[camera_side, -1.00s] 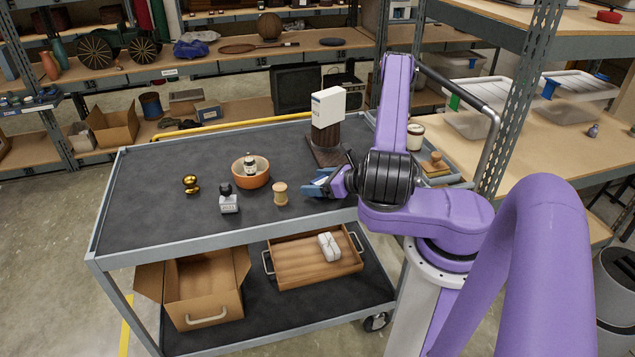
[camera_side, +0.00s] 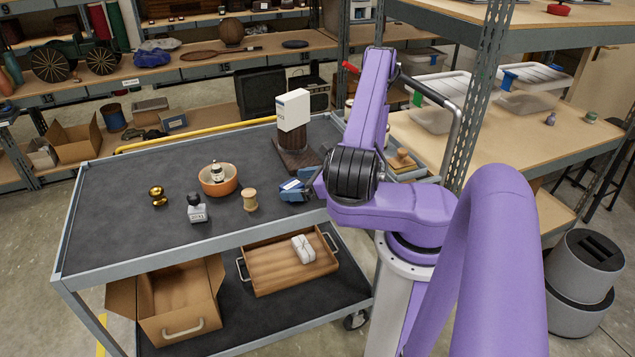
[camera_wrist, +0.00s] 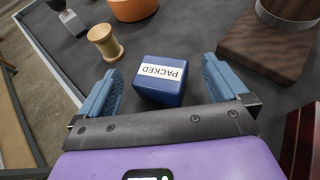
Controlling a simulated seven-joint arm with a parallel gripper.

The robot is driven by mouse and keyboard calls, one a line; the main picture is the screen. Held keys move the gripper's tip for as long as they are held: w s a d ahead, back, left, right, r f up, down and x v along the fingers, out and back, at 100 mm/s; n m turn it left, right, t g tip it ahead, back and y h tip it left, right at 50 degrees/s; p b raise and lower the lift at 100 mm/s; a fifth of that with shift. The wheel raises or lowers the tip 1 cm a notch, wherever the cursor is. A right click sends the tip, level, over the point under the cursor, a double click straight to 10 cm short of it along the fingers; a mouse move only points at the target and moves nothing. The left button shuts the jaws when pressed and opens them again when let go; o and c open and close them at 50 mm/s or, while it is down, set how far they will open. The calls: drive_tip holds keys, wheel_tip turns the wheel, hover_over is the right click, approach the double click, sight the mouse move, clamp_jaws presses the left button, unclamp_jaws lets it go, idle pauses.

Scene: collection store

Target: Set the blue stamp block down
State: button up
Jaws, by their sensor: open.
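The blue stamp block (camera_wrist: 161,82), with a white label reading PACKED, sits on the dark cart top (camera_wrist: 190,25) in the wrist view. In the side view the block (camera_side: 291,185) is small and partly covered by my gripper (camera_side: 296,190). My gripper (camera_wrist: 166,88) is open, with one blue finger on each side of the block. A gap shows between the block and each finger. The block's underside is hidden.
Left of the block are a wooden spool (camera_side: 250,200), an orange bowl (camera_side: 217,180) holding a small bottle, a grey stamp (camera_side: 197,210) and a brass piece (camera_side: 157,196). A dark wooden stand (camera_side: 296,158) with a white box (camera_side: 293,110) is close behind.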

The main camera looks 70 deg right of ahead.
drive_tip(key=v, duration=0.7)
drive_tip(key=shift+s+r, duration=0.15)
drive_tip(key=shift+s, duration=0.1)
drive_tip(key=shift+w+a+r+n+y, duration=0.2)
drive_tip(key=shift+w+r+n+y, duration=0.1)
drive_tip(key=shift+n+y, duration=0.15)
drive_tip(key=w+a+r+n+g+y, duration=0.35)
drive_tip(key=a+n+g+y, duration=0.2)
drive_tip(key=a+n, duration=0.35)
drive_tip(key=w+a+r+n+g+y, duration=0.2)
drive_tip(key=a+r+n+g+y, duration=0.35)
drive_tip(key=n, duration=0.55)
drive_tip(key=s+a+r+n+h, duration=0.2)
drive_tip(key=s+n, duration=0.3)
drive_tip(key=n, duration=0.4)
drive_tip(key=s+a+r+n+g+h, duration=0.1)
drive_tip(key=s+a+r+n+h, duration=0.2)
drive_tip(key=n, duration=0.6)
drive_tip(key=s+a+r+n+g+h, duration=0.1)
drive_tip(key=s+a+r+n+h, duration=0.1)
drive_tip(key=s+a+n+h, duration=0.2)
drive_tip(key=s+n+h, duration=0.2)
drive_tip(key=s+n, duration=0.2)
drive_tip(key=n, duration=0.1)
drive_tip(key=shift+s+a+r+n, duration=0.2)
drive_tip(key=shift+s+r+n, duration=0.1)
drive_tip(key=shift+n, duration=0.05)
